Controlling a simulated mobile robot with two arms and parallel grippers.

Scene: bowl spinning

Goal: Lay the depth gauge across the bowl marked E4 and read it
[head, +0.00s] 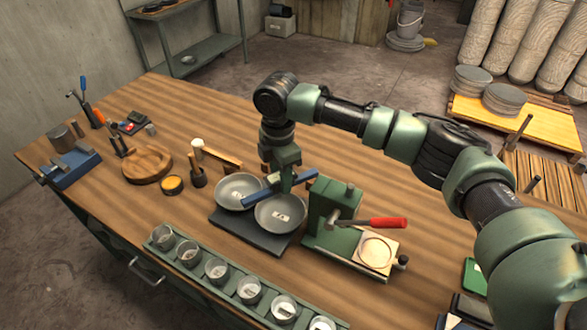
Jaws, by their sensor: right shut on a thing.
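My right gripper (285,182) points down and is shut on a blue bar, which looks like the depth gauge (262,193). The bar slants across the picture over two shallow grey metal bowls. One is the left bowl (236,184); the other is the nearer right bowl (281,221). Each has a small pale label inside, too small to read, so I cannot tell which is E4. The bar overlaps the far edge of the right bowl; I cannot tell whether it touches a rim. The gripper hides part of the bar. My left gripper is not in view.
Both bowls sit on a dark mat (240,233). A green device with a red handle (375,223) stands close on the right. A green rack (228,294) of several labelled cups lines the front edge. A round wooden board (148,165) and tools lie left.

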